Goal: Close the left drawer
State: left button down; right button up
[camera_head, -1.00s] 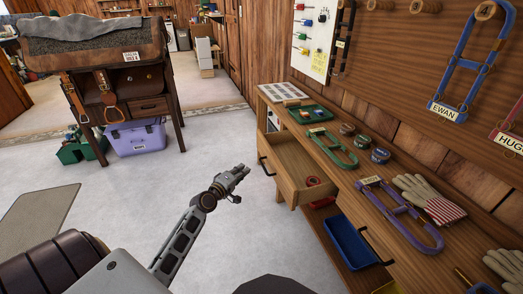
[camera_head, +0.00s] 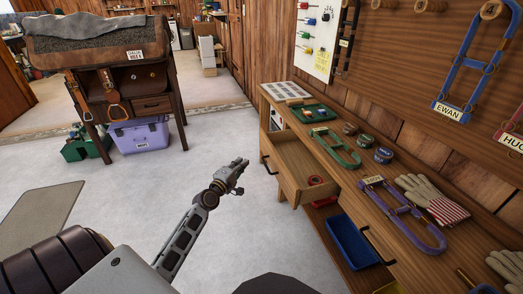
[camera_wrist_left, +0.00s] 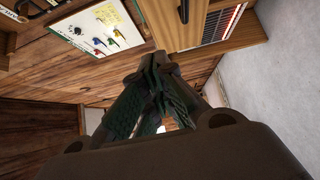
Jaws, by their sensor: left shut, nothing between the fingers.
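The left drawer (camera_head: 288,187) of the wooden workbench stands pulled out, with a dark handle (camera_head: 268,165) on its front and a red roll (camera_head: 315,180) inside. My left gripper (camera_head: 242,166) is shut and empty, in the open space just left of the drawer front, apart from it. In the left wrist view my shut fingers (camera_wrist_left: 162,85) point towards a wooden front (camera_wrist_left: 170,28) with a dark handle (camera_wrist_left: 184,10); I take this to be the drawer. My right gripper is in neither view.
The workbench top (camera_head: 350,178) holds a green tray (camera_head: 305,112), a purple halter (camera_head: 400,215) and gloves (camera_head: 430,195). A blue bin (camera_head: 350,243) sits below. A saddle stand (camera_head: 150,103) with a lilac cooler (camera_head: 138,137) is at the back left. The floor between is clear.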

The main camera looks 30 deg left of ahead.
pick_arm(q)
jog(key=shift+w, duration=0.2)
jog(key=b, duration=0.2)
send_near(267, 143)
jog(key=shift+w+a, duration=0.7)
jog(key=shift+a, duration=0.85)
jog(key=shift+w+d, duration=1.2)
jog(key=shift+w, duration=0.3)
jog(key=shift+w+d, duration=0.1)
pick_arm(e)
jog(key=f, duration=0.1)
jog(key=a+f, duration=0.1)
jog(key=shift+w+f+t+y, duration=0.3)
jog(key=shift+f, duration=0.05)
pick_arm(q)
jog(key=shift+r, duration=0.1)
